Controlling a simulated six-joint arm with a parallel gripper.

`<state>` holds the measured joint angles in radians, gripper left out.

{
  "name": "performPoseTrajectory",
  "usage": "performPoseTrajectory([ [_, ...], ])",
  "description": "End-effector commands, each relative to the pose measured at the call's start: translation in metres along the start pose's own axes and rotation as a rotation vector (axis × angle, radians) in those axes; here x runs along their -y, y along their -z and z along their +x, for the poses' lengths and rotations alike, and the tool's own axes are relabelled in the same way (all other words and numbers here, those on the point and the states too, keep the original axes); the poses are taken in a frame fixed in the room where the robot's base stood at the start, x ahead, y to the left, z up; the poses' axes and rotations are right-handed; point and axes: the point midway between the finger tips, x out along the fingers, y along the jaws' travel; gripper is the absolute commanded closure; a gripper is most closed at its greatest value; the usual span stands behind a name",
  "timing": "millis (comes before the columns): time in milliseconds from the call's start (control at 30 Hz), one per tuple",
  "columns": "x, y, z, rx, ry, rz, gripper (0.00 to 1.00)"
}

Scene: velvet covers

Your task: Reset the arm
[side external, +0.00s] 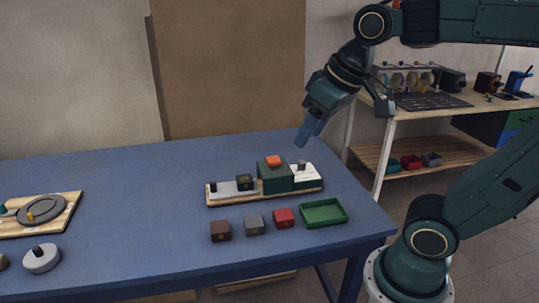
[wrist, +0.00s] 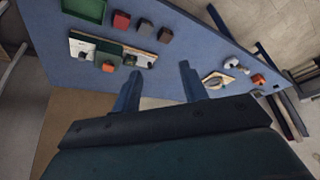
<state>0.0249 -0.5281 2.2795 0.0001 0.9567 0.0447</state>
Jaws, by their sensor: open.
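My gripper (side external: 304,141) hangs in the air above the back right part of the blue table (side external: 110,185), tilted downward. In the wrist view its two fingers (wrist: 159,72) are spread apart with nothing between them. The gripper is above and behind a long wooden board (side external: 265,200) that carries a green block with an orange top (side external: 273,174), a light grey plate and a white plate. The board also shows at the upper left of the wrist view (wrist: 83,37). Nothing touches the gripper.
In front of the board stand a brown block (side external: 221,231), a grey block (side external: 254,225), a red block (side external: 284,218) and an empty green tray (side external: 323,212). A wooden board with a grey ring (side external: 43,210) and a round grey piece (side external: 41,258) lie at left. Shelving (side external: 440,140) stands behind right.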

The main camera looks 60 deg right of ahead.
Motion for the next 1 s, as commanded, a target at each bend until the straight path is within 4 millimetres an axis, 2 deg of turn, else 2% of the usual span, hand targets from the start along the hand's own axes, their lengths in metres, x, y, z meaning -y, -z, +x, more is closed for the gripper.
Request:
performPoseTrajectory([
  [100, 0.001, -0.028, 0.001, -0.024, 0.005, -0.026, 0.57],
  [333, 0.001, -0.062, 0.007, -0.052, 0.011, -0.059, 0.57],
  [500, 0.001, -0.07, 0.01, -0.058, 0.013, -0.068, 0.57],
  [1000, 0.001, -0.069, 0.01, -0.058, 0.013, -0.067, 0.57],
])
